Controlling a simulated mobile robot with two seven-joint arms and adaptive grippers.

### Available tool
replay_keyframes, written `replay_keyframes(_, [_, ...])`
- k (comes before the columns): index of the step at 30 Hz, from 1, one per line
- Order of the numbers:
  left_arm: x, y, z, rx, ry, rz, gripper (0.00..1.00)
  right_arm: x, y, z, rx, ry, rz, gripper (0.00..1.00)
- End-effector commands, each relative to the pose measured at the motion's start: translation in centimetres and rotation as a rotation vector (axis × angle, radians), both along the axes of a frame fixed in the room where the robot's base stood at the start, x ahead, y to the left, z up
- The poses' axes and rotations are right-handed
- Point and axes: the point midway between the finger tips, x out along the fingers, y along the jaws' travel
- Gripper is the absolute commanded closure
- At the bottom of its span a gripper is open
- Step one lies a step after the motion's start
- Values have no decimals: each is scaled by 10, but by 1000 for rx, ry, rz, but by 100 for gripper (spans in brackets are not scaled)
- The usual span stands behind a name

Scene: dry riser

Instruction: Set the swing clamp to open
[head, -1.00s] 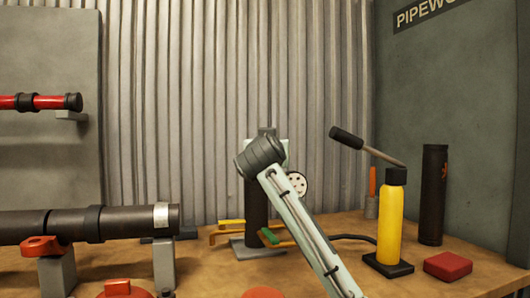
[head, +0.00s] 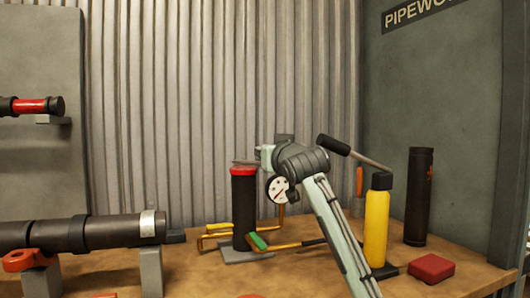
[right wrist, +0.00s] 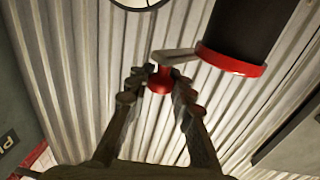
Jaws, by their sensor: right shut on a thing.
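A black upright post (head: 244,208) with a red collar (head: 243,171) stands on a grey base in the head view. A short grey arm (right wrist: 174,56) juts from the post's collar end and carries a red ball knob (right wrist: 159,83) in the right wrist view; this looks like the swing clamp. My right gripper (right wrist: 160,92) is shut on the red knob, with one finger on each side of it. In the head view my right wrist is just right of the post top, and the fingertips are hard to make out. My left gripper is not in view.
A gauge (head: 278,190) and yellow pipes with a green handle (head: 259,241) sit close by the post. A black pipe (head: 90,233) lies left.

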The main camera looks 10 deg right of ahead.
Motion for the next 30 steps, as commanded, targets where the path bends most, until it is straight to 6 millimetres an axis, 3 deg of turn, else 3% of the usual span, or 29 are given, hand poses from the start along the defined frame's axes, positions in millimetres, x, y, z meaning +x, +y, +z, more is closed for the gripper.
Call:
replay_keyframes(2, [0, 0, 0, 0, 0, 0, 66, 0, -1, -1, 0, 2, -4, 100])
replay_keyframes(3, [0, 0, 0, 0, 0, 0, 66, 0, -1, -1, 0, 2, -4, 76])
replay_keyframes(8, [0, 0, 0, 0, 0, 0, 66, 0, -1, -1, 0, 2, -3, 57])
replay_keyframes(20, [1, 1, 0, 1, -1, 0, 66, -9, -1, 0, 0, -1, 0, 57])
replay_keyframes(30, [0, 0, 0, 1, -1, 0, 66, -77, -8, 0, 0, -2, -1, 57])
